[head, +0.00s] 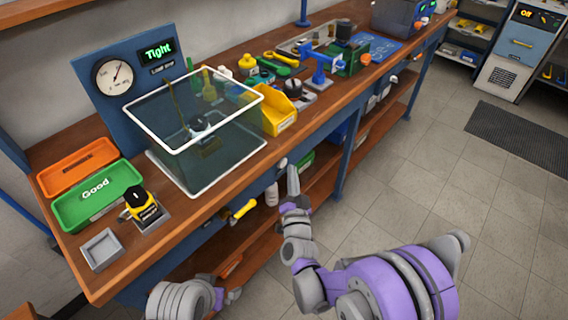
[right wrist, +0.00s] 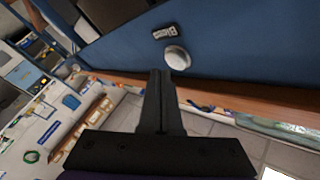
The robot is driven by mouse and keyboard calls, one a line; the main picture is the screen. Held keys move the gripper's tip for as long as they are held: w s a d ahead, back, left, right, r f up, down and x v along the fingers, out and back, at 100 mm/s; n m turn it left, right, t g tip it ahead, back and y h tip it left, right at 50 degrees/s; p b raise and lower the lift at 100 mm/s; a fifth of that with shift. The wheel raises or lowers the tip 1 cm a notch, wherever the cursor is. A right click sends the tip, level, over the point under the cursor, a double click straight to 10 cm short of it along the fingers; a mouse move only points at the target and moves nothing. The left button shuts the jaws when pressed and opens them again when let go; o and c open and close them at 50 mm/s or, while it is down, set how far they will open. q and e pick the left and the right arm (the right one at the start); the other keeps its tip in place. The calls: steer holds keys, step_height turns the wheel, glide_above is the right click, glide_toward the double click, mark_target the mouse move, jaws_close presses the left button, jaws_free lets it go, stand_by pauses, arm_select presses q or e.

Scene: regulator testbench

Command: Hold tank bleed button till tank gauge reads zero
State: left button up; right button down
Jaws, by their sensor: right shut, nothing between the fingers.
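A white round button (right wrist: 177,57) sits on the blue bench front below a dark label that reads "Bleed" in the right wrist view. It shows in the head view as a pale knob (head: 283,162) under the bench edge. My right gripper (right wrist: 160,75) is shut and empty, its tips close to the button; I cannot tell whether they touch. In the head view the same gripper (head: 293,174) points up at the bench front. A round white-faced gauge (head: 115,76) on the blue panel has its needle pointing up and right. My left gripper is not clearly seen.
A clear white-rimmed tank (head: 165,180) stands on the wooden bench. A green "Good" tray (head: 72,217), an orange tray (head: 62,178) and a yellow bin (head: 284,118) stand nearby. A sign (head: 159,50) reads "Tight". Open tiled floor lies right of the bench.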

steer(key=shift+w+a, duration=0.1)
steer(key=shift+a, duration=0.05)
steer(key=shift+w+a, duration=0.15)
steer(key=shift+a, duration=0.05)
steer(key=shift+w+a, duration=0.25)
steer(key=shift+a, duration=0.15)
stand_by(2.0)
stand_by(0.9)
steer(key=shift+s+d+b, duration=0.3)
steer(key=shift+s+d, duration=0.2)
steer(key=shift+d, duration=0.25)
steer(key=s+d, duration=0.1)
steer(key=d, duration=0.1)
steer(key=s+d, duration=0.2)
steer(key=shift+b, duration=0.4)
stand_by(0.3)
